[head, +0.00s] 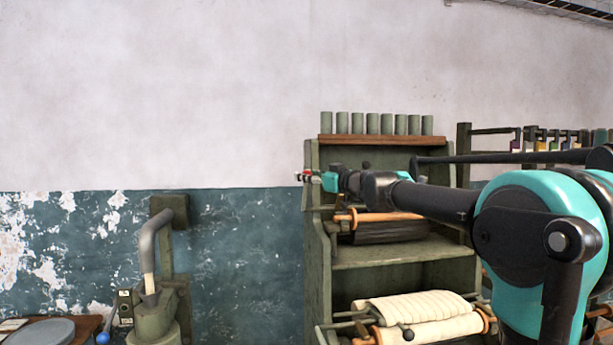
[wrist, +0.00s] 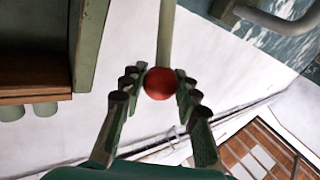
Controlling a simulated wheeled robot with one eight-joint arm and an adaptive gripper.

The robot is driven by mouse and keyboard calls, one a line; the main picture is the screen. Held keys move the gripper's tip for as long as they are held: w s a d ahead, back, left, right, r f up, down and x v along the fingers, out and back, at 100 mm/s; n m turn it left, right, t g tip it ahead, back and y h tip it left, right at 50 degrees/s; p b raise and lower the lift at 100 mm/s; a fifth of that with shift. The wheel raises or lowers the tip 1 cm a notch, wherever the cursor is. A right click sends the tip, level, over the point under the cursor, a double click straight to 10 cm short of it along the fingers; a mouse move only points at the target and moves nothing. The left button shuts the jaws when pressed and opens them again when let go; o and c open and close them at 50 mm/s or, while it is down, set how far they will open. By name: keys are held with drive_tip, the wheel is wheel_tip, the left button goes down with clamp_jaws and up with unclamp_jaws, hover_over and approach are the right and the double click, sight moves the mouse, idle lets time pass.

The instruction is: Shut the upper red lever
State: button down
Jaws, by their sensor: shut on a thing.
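The upper red lever shows in the wrist view as a round red knob (wrist: 160,84) on the end of a pale green-grey bar (wrist: 166,35). My gripper (wrist: 158,76) is shut on this knob, one finger on each side of it. In the head view my gripper (head: 309,176) is at the upper left front edge of the green shelf unit, with a little red showing at its tips. Most of the lever is hidden there by the gripper, so its angle is hard to tell.
The green shelf unit (head: 312,240) has a wooden top ledge (head: 383,140) with several grey-green cylinders, and rollers below, one wrapped in cream cloth (head: 420,305). A green machine with a bent grey pipe (head: 150,240) stands at left. Wall space left of my gripper is clear.

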drive_tip(key=shift+s+d+f+y, duration=0.1)
drive_tip(key=shift+s+f+y, duration=0.15)
drive_tip(key=shift+s+y, duration=0.05)
drive_tip(key=s+d+f+n+y, duration=0.1)
drive_tip(key=s+f, duration=0.2)
drive_tip(key=f, duration=0.2)
drive_tip(key=s+d+f+n+t+y, duration=0.1)
drive_tip(key=s+f, duration=0.2)
drive_tip(key=f, duration=0.3)
drive_tip(key=shift+s+n, duration=0.4)
drive_tip(key=shift+f, duration=0.1)
drive_tip(key=c, duration=1.1)
unclamp_jaws()
